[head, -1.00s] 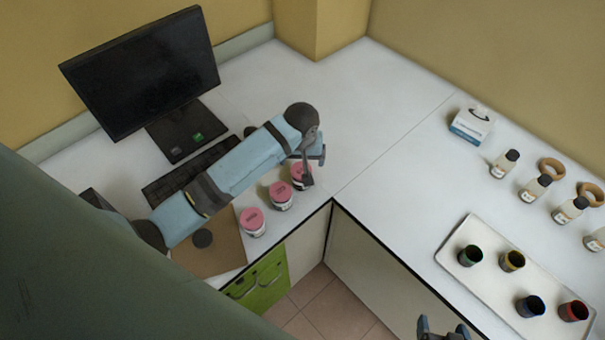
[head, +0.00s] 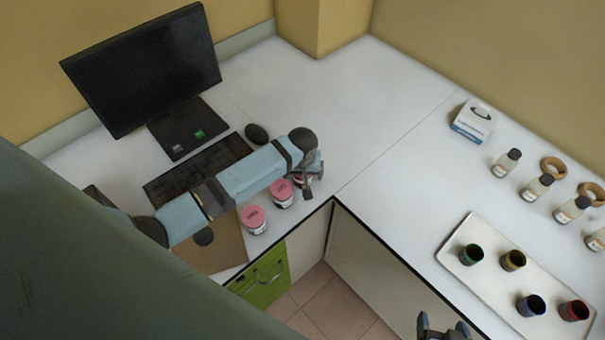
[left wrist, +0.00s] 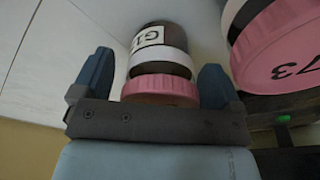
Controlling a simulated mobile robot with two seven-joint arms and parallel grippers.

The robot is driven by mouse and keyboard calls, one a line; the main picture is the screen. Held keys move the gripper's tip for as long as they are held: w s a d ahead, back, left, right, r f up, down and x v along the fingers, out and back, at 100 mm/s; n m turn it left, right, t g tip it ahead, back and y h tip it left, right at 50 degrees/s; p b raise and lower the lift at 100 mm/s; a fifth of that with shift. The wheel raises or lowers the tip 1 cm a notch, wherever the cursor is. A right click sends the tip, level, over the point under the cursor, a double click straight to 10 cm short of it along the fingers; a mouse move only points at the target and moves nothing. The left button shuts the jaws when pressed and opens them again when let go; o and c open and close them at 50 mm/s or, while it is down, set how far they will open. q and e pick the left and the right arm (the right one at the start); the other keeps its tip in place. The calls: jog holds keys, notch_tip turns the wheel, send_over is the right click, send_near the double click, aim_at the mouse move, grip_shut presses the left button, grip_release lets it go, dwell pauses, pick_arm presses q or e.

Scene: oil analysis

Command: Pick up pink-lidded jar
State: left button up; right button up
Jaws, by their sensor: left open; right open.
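Three pink-lidded jars stand in a row near the front edge of the left counter: the front jar (head: 254,219), the middle jar (head: 282,193) and the rear jar (head: 299,181). My left gripper (head: 311,184) is at the rear jar and partly hides it. In the left wrist view my left gripper (left wrist: 153,75) is open, with a jar's pink lid (left wrist: 160,90) and dark, white-labelled body between its two blue fingers. Another pink lid marked 73 (left wrist: 282,50) is close to the right. My right gripper (head: 443,330) is open and empty at the bottom edge.
A monitor (head: 145,65), keyboard (head: 200,170) and mouse (head: 256,134) are behind my left arm. A white tray (head: 492,277) with several dark cups, several bottles and a tissue box (head: 473,121) are on the right counter. The counter corner is clear.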

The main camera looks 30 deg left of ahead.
pick_arm(q)
jog(key=c, duration=1.1)
jog(key=shift+r, duration=0.1)
